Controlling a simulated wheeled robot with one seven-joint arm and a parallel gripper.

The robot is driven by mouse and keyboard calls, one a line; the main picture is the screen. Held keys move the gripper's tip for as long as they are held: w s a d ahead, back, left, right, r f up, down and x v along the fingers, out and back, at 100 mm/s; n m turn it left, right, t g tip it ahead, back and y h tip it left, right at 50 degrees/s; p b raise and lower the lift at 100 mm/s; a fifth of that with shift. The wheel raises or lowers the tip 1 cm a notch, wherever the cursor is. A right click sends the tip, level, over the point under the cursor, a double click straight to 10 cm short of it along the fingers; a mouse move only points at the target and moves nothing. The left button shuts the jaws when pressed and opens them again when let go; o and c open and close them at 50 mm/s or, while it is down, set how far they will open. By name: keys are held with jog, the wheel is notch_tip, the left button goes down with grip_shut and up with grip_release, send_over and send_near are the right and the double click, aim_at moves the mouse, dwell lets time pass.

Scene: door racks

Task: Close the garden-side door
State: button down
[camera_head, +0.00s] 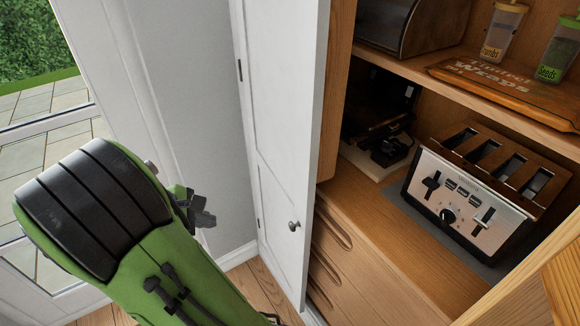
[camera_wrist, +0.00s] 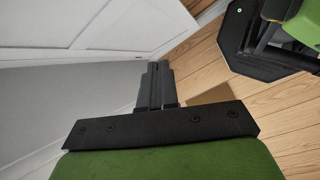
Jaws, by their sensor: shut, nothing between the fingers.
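The garden-side door (camera_head: 283,140) is a white panelled cupboard door with a small round grey knob (camera_head: 293,226). In the head view it stands open at the left of the wooden cupboard, and the shelves show beside it. A white panelled surface at the top left of the wrist view (camera_wrist: 110,28) looks like this door. My gripper (camera_head: 203,215) is left of the door in the head view, apart from the knob and partly hidden by my green arm. In the wrist view my gripper's fingers (camera_wrist: 158,72) are together and empty.
The cupboard (camera_head: 400,265) holds a toaster (camera_head: 470,195), a dark appliance (camera_head: 378,118), a bread bin (camera_head: 390,22), jars (camera_head: 502,30) and a wooden board (camera_head: 510,88). A grey wall (camera_head: 200,80) and a glazed garden opening (camera_head: 45,130) lie left. Wooden floor (camera_wrist: 285,125) shows below.

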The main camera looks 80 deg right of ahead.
aim_at(300, 170)
jog(key=s+d+r+n+g+h+p, duration=0.3)
jog(key=s+d+n+g+h, duration=0.1)
jog(key=d+g, duration=0.4)
jog(key=shift+t, duration=0.5)
jog(key=b+x, duration=0.1)
jog(key=x, duration=0.3)
jog(key=b+x, duration=0.1)
jog(key=x, duration=0.4)
jog(key=b+x, duration=0.1)
jog(key=x, duration=0.3)
jog(key=shift+d+r, duration=0.2)
jog(key=shift+d, duration=0.05)
jog(key=shift+s+d, duration=0.2)
jog(key=shift+s, duration=0.05)
jog(key=shift+r, duration=0.1)
jog(key=shift+s+d+r+p, duration=0.1)
jog(key=shift+s+d+p, duration=0.1)
jog(key=shift+s+p, duration=0.1)
jog(key=s+d+p, duration=0.3)
jog(key=shift+s+d+r, duration=0.1)
jog(key=shift+s, duration=0.25)
